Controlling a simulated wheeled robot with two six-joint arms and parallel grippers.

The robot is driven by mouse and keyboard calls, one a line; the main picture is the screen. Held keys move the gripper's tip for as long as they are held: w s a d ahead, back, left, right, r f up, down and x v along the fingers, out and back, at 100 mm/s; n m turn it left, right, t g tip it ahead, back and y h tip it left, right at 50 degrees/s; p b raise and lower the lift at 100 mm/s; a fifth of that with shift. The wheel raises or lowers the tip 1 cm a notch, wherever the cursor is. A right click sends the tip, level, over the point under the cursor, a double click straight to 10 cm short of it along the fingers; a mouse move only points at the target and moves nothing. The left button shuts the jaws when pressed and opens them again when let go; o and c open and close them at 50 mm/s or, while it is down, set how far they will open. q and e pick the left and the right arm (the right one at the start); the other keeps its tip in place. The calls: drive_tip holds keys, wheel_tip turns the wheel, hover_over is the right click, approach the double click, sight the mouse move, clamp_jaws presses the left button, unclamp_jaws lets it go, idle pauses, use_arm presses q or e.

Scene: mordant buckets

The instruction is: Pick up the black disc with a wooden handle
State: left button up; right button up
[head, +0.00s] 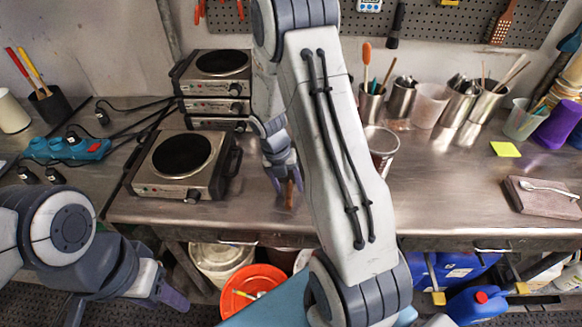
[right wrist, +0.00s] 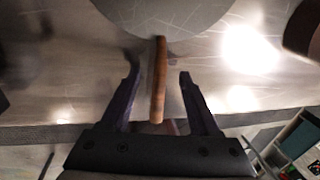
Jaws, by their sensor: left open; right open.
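The disc (right wrist: 165,14) shows as a dark grey round shape at the top of the right wrist view, cut off by the edge. Its wooden handle (right wrist: 158,80) points back between the two fingers of my right gripper (right wrist: 160,76). The fingers stand open on both sides of the handle, with a gap visible on each side. In the head view my right gripper (head: 284,168) is over the front of the steel bench, and my arm hides the disc; a bit of the handle (head: 289,194) shows. My left gripper (head: 172,296) is low at left, below the bench edge, away from the disc.
A hot plate (head: 181,160) sits left of my right gripper, with stacked hot plates (head: 216,80) behind it. A metal cup (head: 381,145) stands just right of my arm. An orange bucket (head: 253,283) is below.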

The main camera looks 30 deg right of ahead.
drive_tip(key=shift+f, duration=0.1)
drive_tip(key=c, duration=1)
idle(0.8)
